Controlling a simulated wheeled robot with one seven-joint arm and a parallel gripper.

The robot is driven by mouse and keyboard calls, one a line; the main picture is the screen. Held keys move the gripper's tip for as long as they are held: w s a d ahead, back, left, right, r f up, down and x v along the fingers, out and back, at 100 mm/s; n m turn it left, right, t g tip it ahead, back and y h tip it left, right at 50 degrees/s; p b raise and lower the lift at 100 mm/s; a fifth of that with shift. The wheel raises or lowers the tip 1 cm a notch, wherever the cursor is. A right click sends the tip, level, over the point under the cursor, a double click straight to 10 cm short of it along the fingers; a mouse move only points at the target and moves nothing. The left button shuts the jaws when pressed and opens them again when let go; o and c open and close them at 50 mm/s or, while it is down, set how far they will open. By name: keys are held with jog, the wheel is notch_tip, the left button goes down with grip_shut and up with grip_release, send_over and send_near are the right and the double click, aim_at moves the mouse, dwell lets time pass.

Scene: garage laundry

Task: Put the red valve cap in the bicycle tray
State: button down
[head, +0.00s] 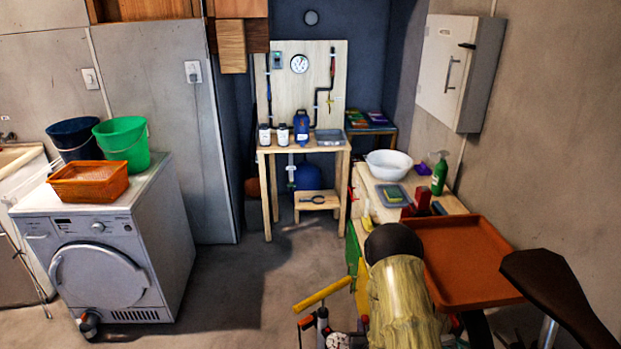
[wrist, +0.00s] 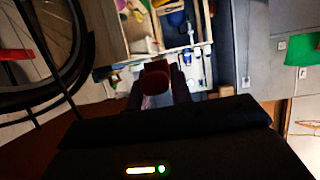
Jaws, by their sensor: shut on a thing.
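My gripper (wrist: 155,88) is shut on the dark red valve cap (wrist: 155,76), seen between its fingers in the wrist view. In the head view my forearm hides most of the gripper, and I cannot clearly pick out the held cap there. The orange-brown bicycle tray (head: 470,293) is in the head view at the lower right, just right of my arm and beside the dark bicycle saddle (head: 540,278). The tray's visible surface looks empty. My arm covers its left edge.
A wooden bench (head: 368,192) behind the tray holds a white bowl (head: 387,163), a grey-blue tray (head: 392,194) and a green spray bottle (head: 440,174). A bicycle wheel (wrist: 78,75) is close on the left in the wrist view. Open floor (head: 235,275) lies left.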

jog(key=shift+r, duration=0.55)
jog(key=shift+a, duration=0.1)
jog(key=s+f, duration=0.4)
jog(key=f, duration=0.1)
jog(key=shift+s+f, duration=0.2)
jog(key=shift+f, duration=0.1)
jog(key=shift+w, duration=0.1)
